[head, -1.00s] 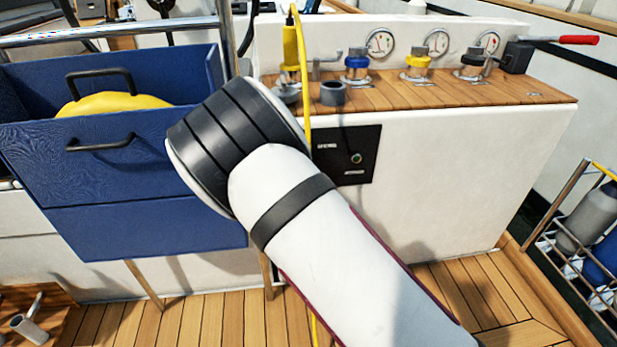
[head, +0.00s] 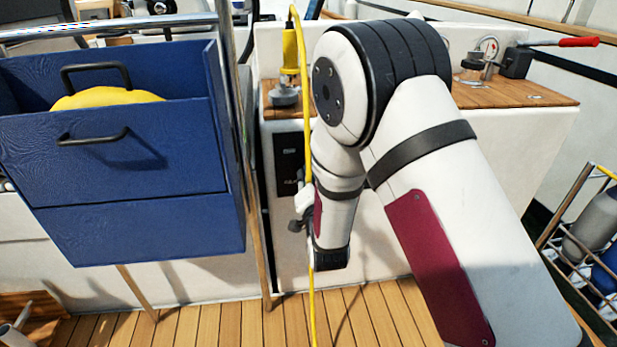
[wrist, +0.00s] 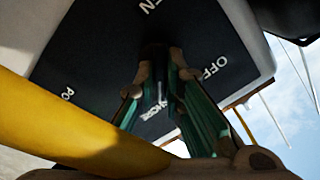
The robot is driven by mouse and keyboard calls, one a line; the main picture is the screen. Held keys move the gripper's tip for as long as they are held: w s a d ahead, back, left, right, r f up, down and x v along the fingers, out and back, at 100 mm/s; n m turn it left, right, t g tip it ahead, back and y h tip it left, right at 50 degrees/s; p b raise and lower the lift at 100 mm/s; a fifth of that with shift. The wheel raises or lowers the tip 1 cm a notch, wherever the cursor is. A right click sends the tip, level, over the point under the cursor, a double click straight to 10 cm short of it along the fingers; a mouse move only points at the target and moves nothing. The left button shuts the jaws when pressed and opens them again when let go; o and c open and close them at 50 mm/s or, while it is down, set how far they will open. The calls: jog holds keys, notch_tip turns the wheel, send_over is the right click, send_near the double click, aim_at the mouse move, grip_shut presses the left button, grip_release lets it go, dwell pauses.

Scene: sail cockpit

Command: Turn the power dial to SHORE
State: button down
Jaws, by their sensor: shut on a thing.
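The dark power panel (wrist: 95,65) fills much of the wrist view, seen close and tilted. Its white lettering shows OFF at the right, a label ending in EN at the top, and a partly covered word near the fingers that looks like SHORE. My gripper (wrist: 161,68) is shut on the dark dial knob (wrist: 154,53), with one finger on each side. Where the dial points is hidden by the fingers. In the head view only the left strip of the panel (head: 287,160) shows beside my arm.
A yellow cable (head: 306,120) hangs in front of the panel from a yellow plug (head: 290,48); in the wrist view a thick yellow band (wrist: 60,125) crosses close by. An open blue drawer (head: 130,165) stands left. A bottle rack (head: 590,240) stands right.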

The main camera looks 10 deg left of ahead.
jog(key=shift+a+m, duration=0.1)
jog(key=shift+m, duration=0.2)
jog(key=c, duration=1.7)
grip_release()
jog(key=shift+s, duration=0.15)
jog(key=v, duration=1.2)
